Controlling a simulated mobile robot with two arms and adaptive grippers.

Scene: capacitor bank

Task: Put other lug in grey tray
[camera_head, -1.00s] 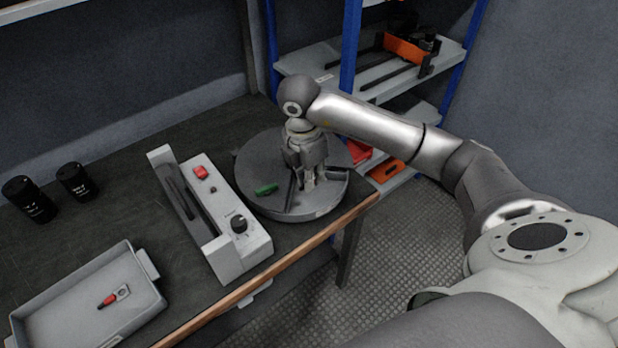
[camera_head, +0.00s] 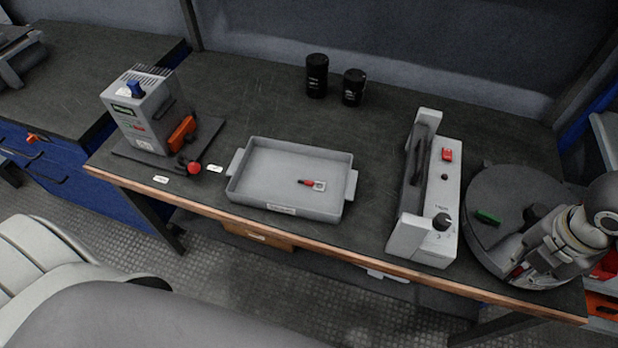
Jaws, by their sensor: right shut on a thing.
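The grey tray (camera_head: 262,205) stands on the bench in the middle of the head view. One lug (camera_head: 312,184), with a red sleeve and a silver end, lies flat inside it. My right gripper (camera_head: 522,270) is low over the round grey turntable (camera_head: 480,190) at the right. It is shut on the other lug; only a small red bit (camera_head: 516,271) shows at its fingertips, and the fingers hide the rest. My left gripper is out of view.
A grey device with a black knob (camera_head: 441,221) stands between turntable and tray. A green piece (camera_head: 487,217) lies on the turntable. Two black canisters (camera_head: 317,76) stand behind the tray. A grey press-like machine (camera_head: 140,115) with a red-tipped lever is at the left.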

